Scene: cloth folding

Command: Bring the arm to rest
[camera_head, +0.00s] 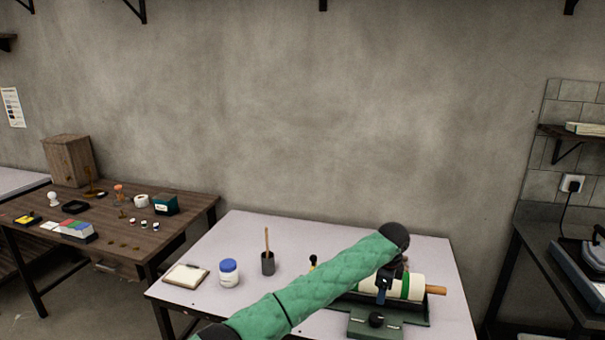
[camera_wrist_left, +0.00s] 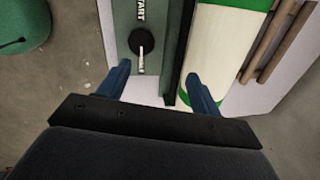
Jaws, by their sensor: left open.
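My left arm in a green quilted sleeve (camera_head: 315,285) reaches over the white table. Its gripper (camera_head: 383,292) points down at the front of a cream-and-green roll (camera_head: 405,287) lying on a green device (camera_head: 372,325) with a dark knob. In the left wrist view the gripper (camera_wrist_left: 161,82) is open, its two blue fingers spread. The device's knob (camera_wrist_left: 141,41) and one side of the roll (camera_wrist_left: 218,45) show beyond the fingers. I cannot tell whether a finger touches the roll. My right gripper is not in view.
A brown table (camera_head: 150,240) with small items stands left.

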